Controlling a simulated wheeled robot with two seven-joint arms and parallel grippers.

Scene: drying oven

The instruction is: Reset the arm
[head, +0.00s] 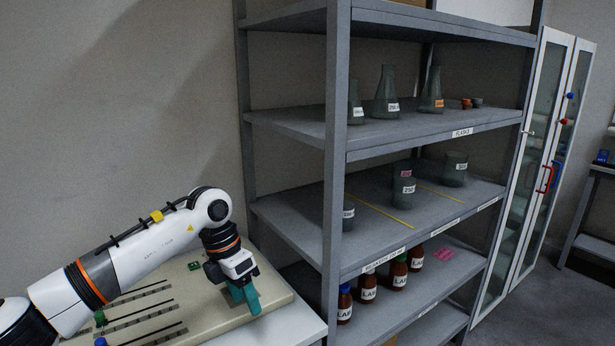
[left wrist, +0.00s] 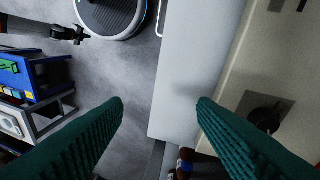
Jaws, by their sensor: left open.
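My left arm (head: 150,250) comes in from the left in the head view. Its gripper (head: 243,297) points down over the right end of a beige panel beside the shelf. In the left wrist view the two green fingers (left wrist: 160,115) stand wide apart with nothing between them. Below them lie a pale surface (left wrist: 195,75), the grey floor and the edge of the beige panel (left wrist: 245,75). My right gripper shows in neither view.
A grey metal shelf (head: 336,180) stands right of the gripper, with glass flasks (head: 386,92), beakers (head: 455,168) and brown labelled bottles (head: 367,288). A glass-door cabinet (head: 520,170) is further right. The beige panel (head: 205,318) has dark slots and small knobs.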

